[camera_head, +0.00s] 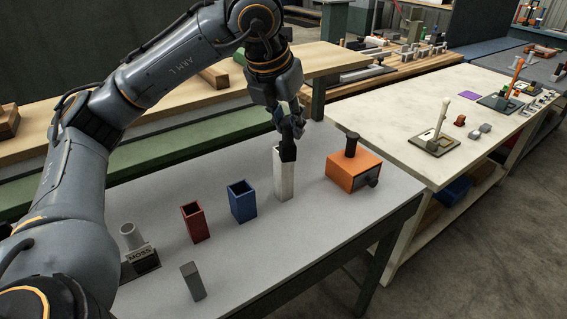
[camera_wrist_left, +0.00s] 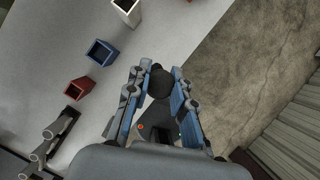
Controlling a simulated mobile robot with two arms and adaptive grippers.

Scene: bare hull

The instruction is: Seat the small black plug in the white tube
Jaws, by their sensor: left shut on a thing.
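The small black plug (camera_head: 288,150) is pinched in my left gripper (camera_head: 291,127), which points down. In the head view the plug overlaps the mouth of the upright white tube (camera_head: 284,182). In the left wrist view the plug (camera_wrist_left: 160,82) sits between the fingertips of the left gripper (camera_wrist_left: 157,75). There the white tube (camera_wrist_left: 130,15) stands at the top edge, apart from the plug in the picture, with a dark mouth. The plug's height over the tube is hard to tell. My right gripper is not in view.
A blue tube (camera_head: 242,203) and a red tube (camera_head: 196,224) stand left of the white tube. An orange box (camera_head: 350,174) with black knobs stands right. A grey block (camera_head: 193,281) and a holder marked MOSS (camera_head: 140,259) are nearer.

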